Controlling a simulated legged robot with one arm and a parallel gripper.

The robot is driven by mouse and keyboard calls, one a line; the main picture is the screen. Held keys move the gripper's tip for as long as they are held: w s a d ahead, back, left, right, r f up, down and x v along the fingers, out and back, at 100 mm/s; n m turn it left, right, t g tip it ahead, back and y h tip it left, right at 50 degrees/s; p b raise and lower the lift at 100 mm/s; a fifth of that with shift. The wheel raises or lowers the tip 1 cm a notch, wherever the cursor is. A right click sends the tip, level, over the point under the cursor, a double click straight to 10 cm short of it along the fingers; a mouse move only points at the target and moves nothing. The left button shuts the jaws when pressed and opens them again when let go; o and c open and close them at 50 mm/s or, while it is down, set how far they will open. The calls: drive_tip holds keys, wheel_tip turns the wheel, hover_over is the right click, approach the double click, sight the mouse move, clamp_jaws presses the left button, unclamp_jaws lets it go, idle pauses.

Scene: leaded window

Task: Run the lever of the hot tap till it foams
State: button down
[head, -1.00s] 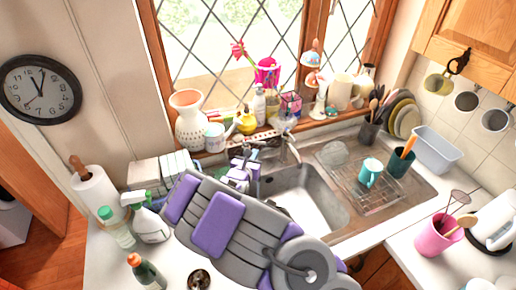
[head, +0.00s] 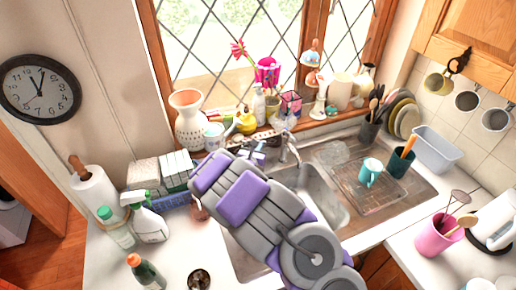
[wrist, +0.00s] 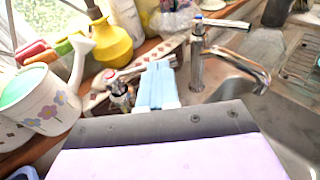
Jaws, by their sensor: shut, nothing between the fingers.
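The hot tap (wrist: 118,95) has a red-marked top and stands at the back of the sink in the wrist view. Its chrome lever (wrist: 132,71) reaches right, toward my fingers. My gripper (wrist: 160,72) is shut and empty, its pale blue fingertips beside the lever's end; I cannot tell whether they touch. A blue-marked chrome tap (wrist: 197,55) with a long spout stands to the right. In the head view my gripper (head: 258,150) is left of the chrome tap (head: 289,148), and the hot tap is hard to make out there. My arm hides part of the sink (head: 325,192).
The windowsill behind holds a floral watering can (wrist: 42,100), a yellow pot (wrist: 103,40) and a vase (head: 190,120). A drying rack (head: 375,190) with a teal mug (head: 369,172) stands right. Bottles (head: 148,222) stand on the left counter.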

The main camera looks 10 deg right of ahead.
drive_tip(key=shift+w+d+b, duration=0.7)
drive_tip(key=shift+w+d, duration=0.1)
drive_tip(key=shift+d, duration=0.1)
